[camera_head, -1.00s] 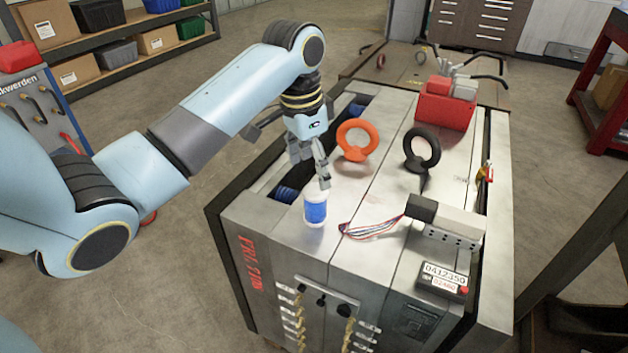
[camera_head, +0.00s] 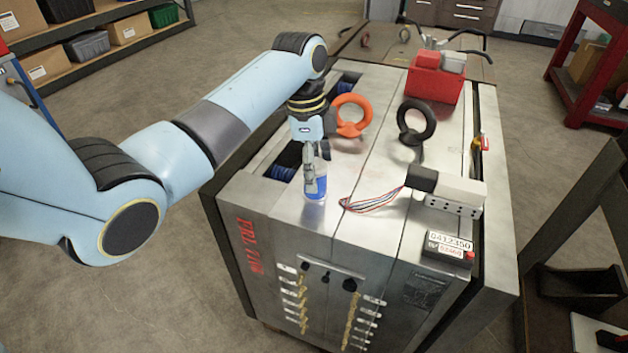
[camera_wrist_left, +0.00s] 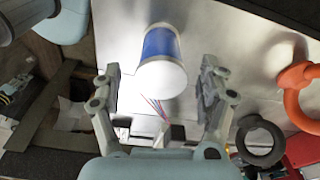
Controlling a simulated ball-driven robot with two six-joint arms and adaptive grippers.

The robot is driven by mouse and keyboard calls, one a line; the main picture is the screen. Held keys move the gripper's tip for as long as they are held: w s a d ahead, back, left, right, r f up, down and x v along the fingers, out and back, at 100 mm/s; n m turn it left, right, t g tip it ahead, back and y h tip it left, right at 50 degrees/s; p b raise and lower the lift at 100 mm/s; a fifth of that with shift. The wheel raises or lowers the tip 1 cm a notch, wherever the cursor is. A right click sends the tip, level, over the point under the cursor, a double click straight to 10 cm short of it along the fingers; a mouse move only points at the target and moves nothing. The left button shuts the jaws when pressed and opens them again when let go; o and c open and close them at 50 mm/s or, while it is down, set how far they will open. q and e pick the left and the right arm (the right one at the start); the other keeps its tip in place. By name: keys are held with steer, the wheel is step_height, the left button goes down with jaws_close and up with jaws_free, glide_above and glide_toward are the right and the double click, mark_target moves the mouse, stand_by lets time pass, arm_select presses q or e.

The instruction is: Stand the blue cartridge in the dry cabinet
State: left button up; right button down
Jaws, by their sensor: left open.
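The blue cartridge (camera_head: 316,195) is a small white cylinder with a blue band. It stands upright on the metal mould base (camera_head: 300,225), near its front left edge. My left gripper (camera_head: 313,183) is open, pointing down at the cartridge, and partly hides it in the head view. In the left wrist view the cartridge (camera_wrist_left: 160,45) lies ahead of and between the spread fingers of the left gripper (camera_wrist_left: 160,78), with a gap on both sides. My right gripper is not in view. I cannot make out a dry cabinet.
An orange eyebolt (camera_head: 351,115) stands just behind the left gripper, a black one (camera_head: 415,122) to its right. Loose wires (camera_head: 372,201) run to a connector block (camera_head: 450,190). A red box (camera_head: 435,83) stands at the back. Bare metal lies in front of the cartridge.

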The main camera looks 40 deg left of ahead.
arm_select(q)
step_height(320, 180, down, 5)
steer(key=shift+w+d+r, duration=0.1)
steer(key=shift+d, duration=0.05)
steer(key=c, duration=1.5)
steer(key=shift+w+r, duration=0.1)
steer(key=shift+r, duration=1.9)
steer(key=d+r, duration=0.7)
steer(key=d, duration=0.4)
steer(key=b, duration=0.7)
glide_above(368, 218)
step_height(368, 218, down, 7)
steer(key=shift+f, duration=0.2)
steer(key=shift+r, duration=0.2)
